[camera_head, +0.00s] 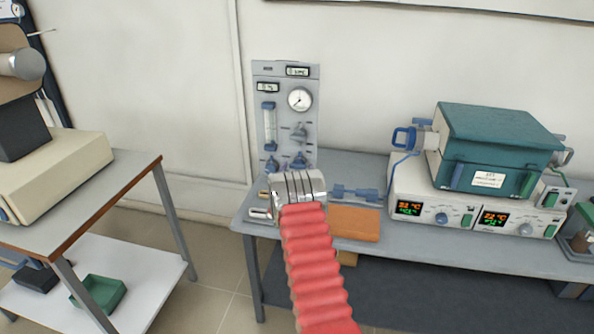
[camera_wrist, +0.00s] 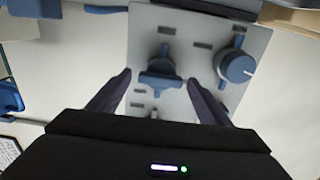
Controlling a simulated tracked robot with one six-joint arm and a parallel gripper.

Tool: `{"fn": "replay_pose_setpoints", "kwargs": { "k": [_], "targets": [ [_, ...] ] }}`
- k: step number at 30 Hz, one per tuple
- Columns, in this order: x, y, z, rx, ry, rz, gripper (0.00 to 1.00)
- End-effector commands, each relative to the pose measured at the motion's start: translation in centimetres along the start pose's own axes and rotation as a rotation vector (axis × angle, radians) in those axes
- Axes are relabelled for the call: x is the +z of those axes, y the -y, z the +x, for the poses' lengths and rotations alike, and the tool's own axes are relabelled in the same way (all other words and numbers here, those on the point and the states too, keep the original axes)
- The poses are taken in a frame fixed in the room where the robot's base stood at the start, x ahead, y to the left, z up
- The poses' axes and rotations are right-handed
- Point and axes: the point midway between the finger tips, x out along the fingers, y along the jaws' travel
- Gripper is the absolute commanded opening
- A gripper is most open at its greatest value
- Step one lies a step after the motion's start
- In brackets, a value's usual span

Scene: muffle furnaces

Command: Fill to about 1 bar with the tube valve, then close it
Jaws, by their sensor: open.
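A grey gas panel (camera_head: 283,112) stands against the wall at the back of the bench. It carries a round dial gauge (camera_head: 300,99), whose reading is too small to tell, a clear flow tube (camera_head: 269,125) and several blue-grey knobs. In the wrist view, a blue T-shaped valve handle (camera_wrist: 160,78) on the panel sits between the two dark fingers of my gripper (camera_wrist: 160,86). The fingers are open, one on each side, with gaps to the handle. A round blue knob (camera_wrist: 238,67) with a white mark is to the right. No label identifies the tube valve.
A teal furnace (camera_head: 495,145) sits on a white control unit (camera_head: 450,212) with lit displays, right of the panel. An orange-brown block (camera_head: 353,222) and blue fittings (camera_head: 357,193) lie on the grey bench (camera_head: 350,165). A second table (camera_head: 135,172) stands at left, with floor between.

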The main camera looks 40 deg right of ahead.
Motion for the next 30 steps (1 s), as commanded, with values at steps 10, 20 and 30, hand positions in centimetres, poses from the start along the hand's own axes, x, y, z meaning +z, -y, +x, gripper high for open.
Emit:
{"fn": "replay_pose_setpoints", "kwargs": {
  "k": [10, 20, 30],
  "targets": [
    [0.01, 0.01, -0.03, 0.000, 0.000, 0.000, 0.61],
    [0.01, -0.01, -0.03, 0.000, 0.000, 0.000, 0.38],
    [0.02, -0.03, -0.04, 0.001, 0.000, 0.013, 0.31]
  ]
}}
